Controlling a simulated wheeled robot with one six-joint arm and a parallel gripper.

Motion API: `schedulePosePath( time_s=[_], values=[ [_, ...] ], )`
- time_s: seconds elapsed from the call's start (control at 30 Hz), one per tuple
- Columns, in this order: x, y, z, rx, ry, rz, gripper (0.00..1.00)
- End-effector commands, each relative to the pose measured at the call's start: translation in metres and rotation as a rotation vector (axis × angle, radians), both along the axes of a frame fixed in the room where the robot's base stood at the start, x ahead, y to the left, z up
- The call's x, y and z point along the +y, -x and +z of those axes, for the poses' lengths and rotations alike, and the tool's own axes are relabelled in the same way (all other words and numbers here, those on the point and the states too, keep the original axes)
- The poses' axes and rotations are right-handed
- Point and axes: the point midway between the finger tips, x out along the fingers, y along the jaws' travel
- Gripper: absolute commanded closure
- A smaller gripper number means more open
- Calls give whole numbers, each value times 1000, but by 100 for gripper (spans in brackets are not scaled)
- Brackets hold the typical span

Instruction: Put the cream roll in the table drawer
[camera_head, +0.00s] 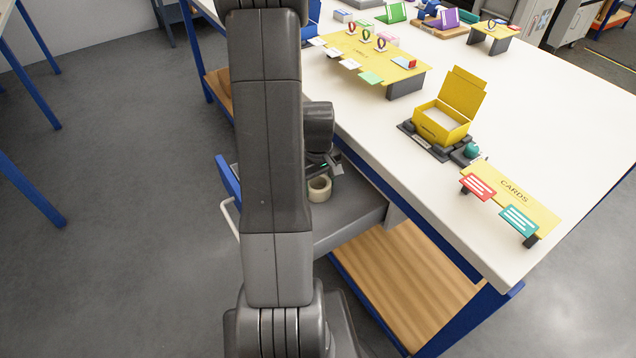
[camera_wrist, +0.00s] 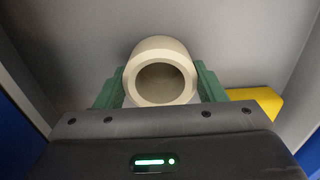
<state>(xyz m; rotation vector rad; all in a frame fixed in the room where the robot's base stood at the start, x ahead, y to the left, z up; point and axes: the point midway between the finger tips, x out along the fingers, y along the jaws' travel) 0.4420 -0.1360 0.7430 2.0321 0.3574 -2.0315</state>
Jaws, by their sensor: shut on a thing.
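The cream roll (camera_head: 320,194) is a short hollow ring. In the wrist view the roll (camera_wrist: 160,46) sits between the green fingers of my gripper (camera_wrist: 160,78), which is shut on it. In the head view my gripper (camera_head: 322,172) is partly hidden behind my arm. The table drawer (camera_head: 348,220) is pulled out from the table's left side, with a blue front and a pale handle. The roll is within the drawer's outline; I cannot tell whether it touches the drawer floor (camera_wrist: 85,45).
A yellow thing (camera_wrist: 258,100) lies in the drawer, right of my gripper. The white tabletop (camera_head: 560,110) is beside the drawer and carries a yellow box (camera_head: 440,120), a CARDS stand (camera_head: 520,197) and a larger yellow rack (camera_head: 375,60). A wooden shelf (camera_head: 410,285) is below.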

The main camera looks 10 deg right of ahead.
Motion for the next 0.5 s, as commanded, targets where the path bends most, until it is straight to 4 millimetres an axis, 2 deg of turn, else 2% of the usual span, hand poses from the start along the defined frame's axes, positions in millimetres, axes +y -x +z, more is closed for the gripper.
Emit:
schedulePosePath(
  time_s=[0.23,0.27,0.33,0.37,0.5],
  values=[
    [0,0,-4,0,0,0,60],
    [0,0,-3,0,0,0,33],
    [0,0,-3,0,0,0,19],
    [0,0,-3,0,0,0,15],
    [0,0,-2,0,0,0,15]
  ],
)
